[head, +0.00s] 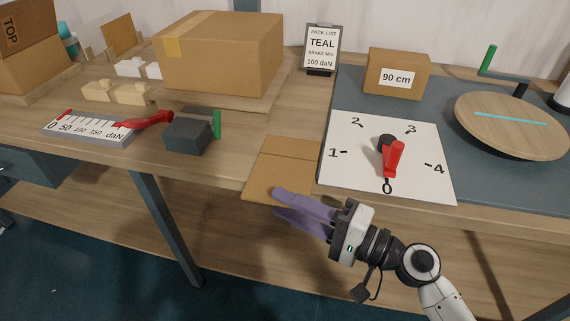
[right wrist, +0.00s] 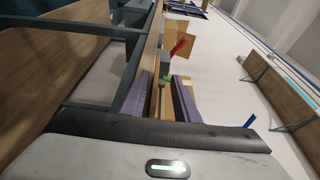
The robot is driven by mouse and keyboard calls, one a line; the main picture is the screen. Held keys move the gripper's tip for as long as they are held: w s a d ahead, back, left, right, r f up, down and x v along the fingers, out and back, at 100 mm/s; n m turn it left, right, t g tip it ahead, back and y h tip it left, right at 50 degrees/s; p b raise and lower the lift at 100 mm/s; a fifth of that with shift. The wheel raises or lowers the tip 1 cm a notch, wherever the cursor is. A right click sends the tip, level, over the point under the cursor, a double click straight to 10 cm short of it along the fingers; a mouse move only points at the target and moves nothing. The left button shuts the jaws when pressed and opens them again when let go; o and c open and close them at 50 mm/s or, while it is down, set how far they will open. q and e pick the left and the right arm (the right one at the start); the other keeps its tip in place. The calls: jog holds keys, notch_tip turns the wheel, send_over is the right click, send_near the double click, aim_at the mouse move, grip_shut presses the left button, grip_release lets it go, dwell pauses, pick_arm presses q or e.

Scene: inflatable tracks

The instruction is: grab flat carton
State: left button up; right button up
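The flat carton (head: 284,163) is a thin brown folded sheet lying on the workbench, its near part reaching the front edge. My right gripper (head: 275,201), with purple fingers, is at the carton's near edge. In the head view its upper finger overlaps the carton's near part and its lower finger sits below it. In the right wrist view the two fingers (right wrist: 163,97) stand apart with a gap, so the gripper is open. I cannot tell whether either finger touches the carton. My left gripper is not in view.
Right of the carton lies a white dial board (head: 350,170) with a red pointer (head: 392,160). Left are a dark block (head: 188,132) with a green handle and a force scale (head: 90,128). A large closed box (head: 220,55) stands behind. The bench front edge is close to my gripper.

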jog(key=x, duration=0.4)
jog(key=p+x, duration=0.1)
jog(key=shift+w+a+f, duration=0.25)
jog(key=shift+w+f, duration=0.1)
jog(key=shift+w, duration=0.05)
jog(key=shift+c, duration=0.3)
grip_shut()
